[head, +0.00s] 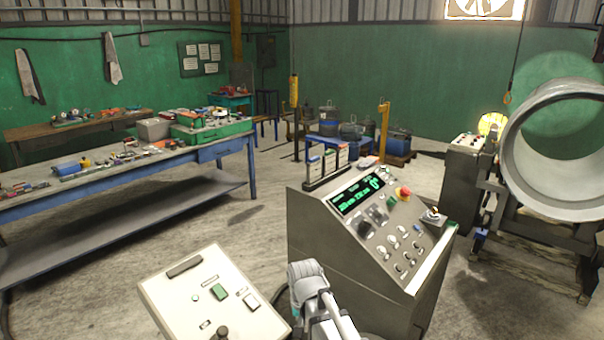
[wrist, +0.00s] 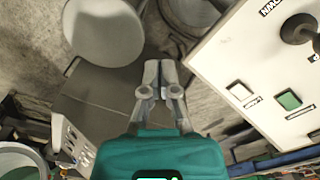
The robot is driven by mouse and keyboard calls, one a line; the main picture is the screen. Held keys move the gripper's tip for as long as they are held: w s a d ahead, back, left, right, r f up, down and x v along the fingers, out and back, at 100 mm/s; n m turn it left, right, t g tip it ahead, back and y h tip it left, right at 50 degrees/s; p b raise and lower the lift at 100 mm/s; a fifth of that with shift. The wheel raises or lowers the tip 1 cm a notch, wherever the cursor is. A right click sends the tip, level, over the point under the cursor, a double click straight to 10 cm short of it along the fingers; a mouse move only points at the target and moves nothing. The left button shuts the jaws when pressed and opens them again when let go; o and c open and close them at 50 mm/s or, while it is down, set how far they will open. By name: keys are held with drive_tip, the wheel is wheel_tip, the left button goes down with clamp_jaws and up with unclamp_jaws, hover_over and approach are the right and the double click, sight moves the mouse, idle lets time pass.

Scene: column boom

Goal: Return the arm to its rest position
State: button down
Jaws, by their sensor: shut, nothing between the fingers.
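My gripper (wrist: 163,72) shows in the wrist view with its two grey fingers together and nothing between them. It is apart from the white control panel (wrist: 235,65), which lies to its right with a black joystick (wrist: 299,29), a green switch (wrist: 288,100) and a white switch (wrist: 239,91). In the head view my arm (head: 315,300) shows at the bottom centre, between the same white panel (head: 180,295) and the grey console (head: 330,245). I cannot make out the fingertips there.
The grey console has a green-lit display (head: 362,195) and a red stop button (head: 403,193). A blue-legged workbench (head: 215,158) with tools stands at left. A large grey pipe (head: 515,150) rests on a stand at right. Open concrete floor (head: 255,185) lies between bench and console.

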drive_tip(key=s+d, duration=0.3)
drive_tip(key=d, duration=0.5)
drive_tip(key=s+d+n, duration=0.1)
drive_tip(key=s+d, duration=0.2)
drive_tip(key=d, duration=0.5)
drive_tip(key=shift+d, duration=0.3)
